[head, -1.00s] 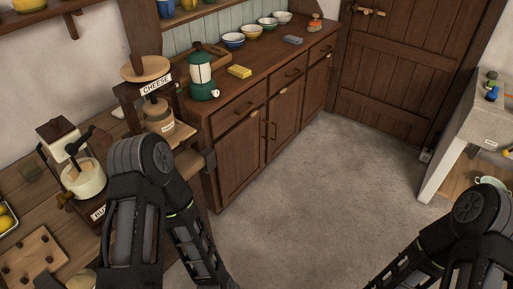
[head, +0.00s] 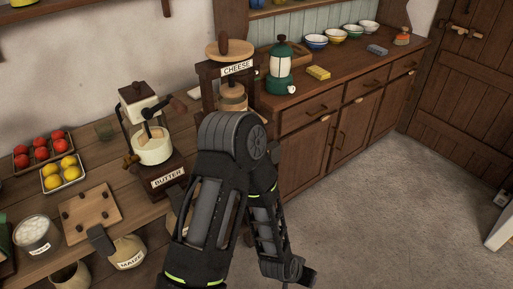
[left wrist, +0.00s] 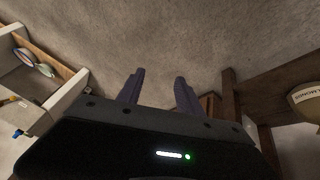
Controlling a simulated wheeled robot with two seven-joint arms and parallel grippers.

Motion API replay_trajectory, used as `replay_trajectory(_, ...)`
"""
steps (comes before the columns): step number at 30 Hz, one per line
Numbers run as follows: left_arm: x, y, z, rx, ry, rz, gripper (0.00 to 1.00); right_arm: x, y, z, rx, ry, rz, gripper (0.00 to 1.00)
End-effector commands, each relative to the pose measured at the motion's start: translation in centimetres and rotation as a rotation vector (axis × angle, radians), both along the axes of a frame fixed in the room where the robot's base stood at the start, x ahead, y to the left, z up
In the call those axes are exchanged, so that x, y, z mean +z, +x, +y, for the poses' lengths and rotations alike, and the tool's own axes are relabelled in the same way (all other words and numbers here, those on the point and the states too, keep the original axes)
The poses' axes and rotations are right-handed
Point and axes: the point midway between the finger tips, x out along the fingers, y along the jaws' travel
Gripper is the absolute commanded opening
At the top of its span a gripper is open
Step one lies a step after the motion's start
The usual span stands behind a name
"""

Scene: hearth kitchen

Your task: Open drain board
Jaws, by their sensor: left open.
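No drain board can be made out for certain in either view. A pale stone unit (left wrist: 70,100) with dishes on its wooden shelf is partly seen at the left of the left wrist view. Its pale edge also shows at the far right of the head view (head: 501,229). My left gripper (left wrist: 158,88) is open and empty, with bare floor beyond its two fingers. In the head view my left arm hangs in front of the wooden counter, and its fingers are not clearly seen. My right gripper is out of both views.
A wooden table (head: 30,188) at left holds a butter churn (head: 152,145), a cheese press (head: 232,95), trays of fruit and a pegged board (head: 92,213). A dark wooden cabinet (head: 335,120) carries a green lantern (head: 281,70) and bowls. The floor (head: 400,210) at right is clear.

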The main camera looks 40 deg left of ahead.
Motion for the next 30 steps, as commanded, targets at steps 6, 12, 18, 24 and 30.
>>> replay_trajectory(6, 6.9, 15.4, 13.9, 0.188, 0.369, -0.567, 0.43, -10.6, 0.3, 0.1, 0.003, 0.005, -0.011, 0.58)
replay_trajectory(12, 18.1, 17.3, 24.6, 0.418, 0.686, -0.869, 0.43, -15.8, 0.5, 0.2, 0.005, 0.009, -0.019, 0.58)
replay_trajectory(18, 22.7, 15.9, 28.3, 0.522, 0.805, -0.941, 0.43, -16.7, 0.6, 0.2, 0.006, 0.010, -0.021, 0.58)
replay_trajectory(24, 23.0, 15.9, 28.4, 0.523, 0.808, -0.941, 0.43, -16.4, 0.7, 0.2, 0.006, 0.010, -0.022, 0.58)
replay_trajectory(30, 22.9, 16.2, 28.6, 0.522, 0.807, -0.940, 0.43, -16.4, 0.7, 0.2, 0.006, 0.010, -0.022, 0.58)
